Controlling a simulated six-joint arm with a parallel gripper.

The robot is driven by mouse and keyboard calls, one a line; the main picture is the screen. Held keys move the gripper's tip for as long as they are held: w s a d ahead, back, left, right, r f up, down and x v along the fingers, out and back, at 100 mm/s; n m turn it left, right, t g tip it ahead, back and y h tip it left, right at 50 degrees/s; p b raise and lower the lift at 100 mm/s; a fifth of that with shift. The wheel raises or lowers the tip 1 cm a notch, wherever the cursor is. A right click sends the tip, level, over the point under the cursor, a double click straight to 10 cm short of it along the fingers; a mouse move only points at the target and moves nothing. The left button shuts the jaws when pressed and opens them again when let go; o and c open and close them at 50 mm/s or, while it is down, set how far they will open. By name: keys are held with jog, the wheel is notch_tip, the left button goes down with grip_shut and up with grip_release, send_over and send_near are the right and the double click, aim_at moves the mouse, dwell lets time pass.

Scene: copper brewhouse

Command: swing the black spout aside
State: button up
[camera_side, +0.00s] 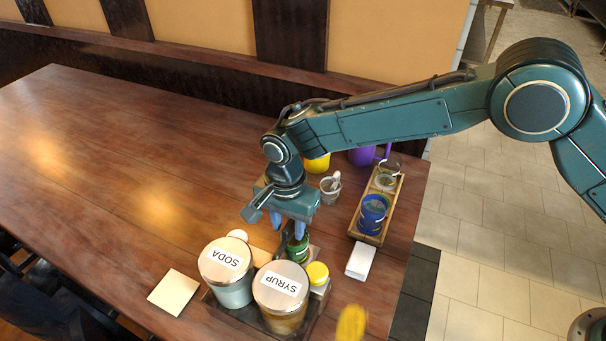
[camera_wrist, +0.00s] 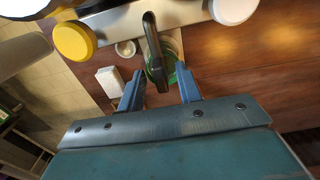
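The black spout (camera_wrist: 152,45) shows in the wrist view as a curved tube reaching from the metal bar of the dispenser over a green cup (camera_wrist: 168,72). My gripper (camera_wrist: 160,89) is open, with one blue finger on each side of the spout's free end. I see gaps between the spout and both fingers, and cannot tell how deep it sits between them. In the side view my gripper (camera_side: 288,226) points down just behind the SODA canister (camera_side: 228,278) and the SYRUP canister (camera_side: 281,300). The green cup (camera_side: 298,250) is partly hidden there.
A yellow knob (camera_side: 317,273) and a white knob (camera_side: 238,235) flank the dispenser. A wooden tray (camera_side: 364,238) with a blue cup (camera_side: 373,210), a white box (camera_side: 361,260) and a small cup (camera_side: 330,188) stand right. The table's left side is clear except a card (camera_side: 173,291).

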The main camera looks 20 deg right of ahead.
grip_shut()
jog(key=shift+s+d+m, duration=0.1)
jog(key=shift+m, duration=0.2)
jog(key=shift+s+d+r+m, duration=0.1)
jog(key=shift+s+d+m, duration=0.15)
jog(key=shift+s+m, duration=1.05)
jog(key=shift+s+d+f+m, duration=0.1)
jog(key=shift+s+d+m, duration=0.2)
jog(key=shift+m, duration=1.95)
jog(key=shift+s+d+r+m, duration=0.15)
jog(key=shift+s+m, duration=0.7)
jog(key=shift+m, duration=0.9)
grip_release()
